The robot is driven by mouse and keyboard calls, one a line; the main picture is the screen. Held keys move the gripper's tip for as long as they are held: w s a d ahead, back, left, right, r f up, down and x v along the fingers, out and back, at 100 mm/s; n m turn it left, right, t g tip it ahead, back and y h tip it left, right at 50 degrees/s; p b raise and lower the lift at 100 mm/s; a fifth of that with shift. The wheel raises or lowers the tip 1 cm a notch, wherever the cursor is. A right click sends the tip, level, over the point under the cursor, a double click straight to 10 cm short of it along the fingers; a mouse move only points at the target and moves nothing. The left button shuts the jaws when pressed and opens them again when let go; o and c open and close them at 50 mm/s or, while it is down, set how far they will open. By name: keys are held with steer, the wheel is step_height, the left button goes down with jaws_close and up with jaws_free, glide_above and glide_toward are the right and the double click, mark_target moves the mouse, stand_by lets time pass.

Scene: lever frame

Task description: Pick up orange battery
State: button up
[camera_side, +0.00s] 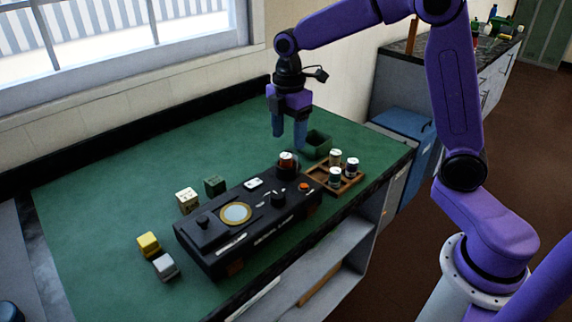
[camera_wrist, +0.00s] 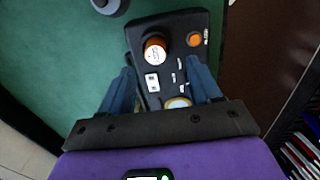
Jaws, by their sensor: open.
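The orange battery (camera_side: 287,163), with a pale top, stands upright at the far right end of the black device (camera_side: 210,262). In the wrist view the battery (camera_wrist: 155,51) shows its white printed end and orange side against a dark round part. I cannot tell whether it sits in a socket or on the surface. My gripper (camera_side: 289,141) is open and empty, pointing down just above the battery. In the wrist view my gripper's fingers (camera_wrist: 163,72) are spread, with the battery a little beyond their tips, roughly between them.
A wooden tray (camera_side: 352,184) with several small batteries and a green bin (camera_side: 316,145) stand close to the right. The device carries an orange button (camera_side: 305,186) and a round gold-rimmed plate (camera_side: 236,213). White (camera_side: 187,201), dark green (camera_side: 215,186), yellow (camera_side: 149,244) and grey (camera_side: 165,266) cubes lie left.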

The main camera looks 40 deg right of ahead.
mark_target(286, 155)
steer(key=shift+w+a+f, duration=0.1)
steer(key=shift+w+f, duration=0.1)
steer(key=shift+f, duration=1.25)
steer(key=shift+w+f, duration=0.15)
steer(key=shift+f, duration=1.25)
jaws_close()
